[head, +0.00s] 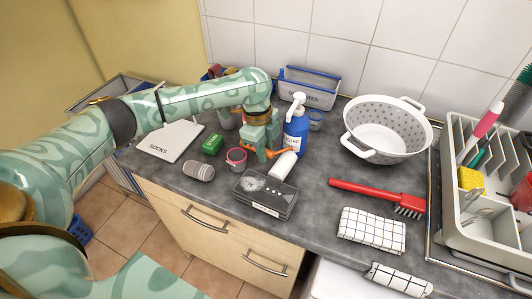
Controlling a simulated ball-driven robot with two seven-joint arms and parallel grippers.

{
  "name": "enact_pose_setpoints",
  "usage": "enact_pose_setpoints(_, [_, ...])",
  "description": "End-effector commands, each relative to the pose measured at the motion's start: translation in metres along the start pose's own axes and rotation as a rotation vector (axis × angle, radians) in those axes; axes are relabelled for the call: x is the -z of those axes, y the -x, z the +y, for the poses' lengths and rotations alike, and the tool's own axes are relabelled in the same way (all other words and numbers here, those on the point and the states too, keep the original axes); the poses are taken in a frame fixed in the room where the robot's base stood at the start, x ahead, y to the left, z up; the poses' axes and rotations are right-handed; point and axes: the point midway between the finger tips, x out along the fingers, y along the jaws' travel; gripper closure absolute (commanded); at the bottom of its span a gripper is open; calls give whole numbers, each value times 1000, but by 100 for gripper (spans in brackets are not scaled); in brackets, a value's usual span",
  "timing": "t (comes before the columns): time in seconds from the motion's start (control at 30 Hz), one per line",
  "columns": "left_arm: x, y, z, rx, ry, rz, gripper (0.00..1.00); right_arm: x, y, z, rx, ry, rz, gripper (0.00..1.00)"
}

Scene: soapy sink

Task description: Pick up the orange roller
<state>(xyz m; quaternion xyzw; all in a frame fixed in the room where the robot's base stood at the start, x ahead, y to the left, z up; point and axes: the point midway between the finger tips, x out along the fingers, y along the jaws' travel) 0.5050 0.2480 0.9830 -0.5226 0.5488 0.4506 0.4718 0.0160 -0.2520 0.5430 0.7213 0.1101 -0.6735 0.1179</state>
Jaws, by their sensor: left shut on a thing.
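The orange roller has an orange handle and a white cylinder (285,165). It lies on or just above the grey counter, behind a dark clear-lidded box. My left gripper (263,155) reaches down from above and is shut on the orange handle part. The fingers hide part of the handle. I cannot tell whether the roller is clear of the counter. My right gripper is not in view.
A blue pump bottle (296,138) stands close behind the roller. The dark box (265,195), a pink-rimmed cup (236,159) and a grey cylinder (199,171) are near. A white colander (387,130), red brush (375,194) and checked cloth (372,230) are right.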

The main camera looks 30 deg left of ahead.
Motion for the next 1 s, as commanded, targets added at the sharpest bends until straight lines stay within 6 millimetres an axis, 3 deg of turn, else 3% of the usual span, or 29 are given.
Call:
enact_pose_setpoints(0.33, [10, 61, 1, 4, -1, 1, 100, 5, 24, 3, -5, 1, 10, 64])
enact_pose_setpoints(0.47, [11, 57, 30, -1, -2, 0, 100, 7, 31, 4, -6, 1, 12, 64])
enact_pose_setpoints(0.8, [21, 55, 130, -1, -1, 0, 100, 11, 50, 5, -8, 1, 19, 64])
enact_pose_setpoints(1.0, [25, 52, 166, 0, 0, 1, 100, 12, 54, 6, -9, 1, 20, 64])
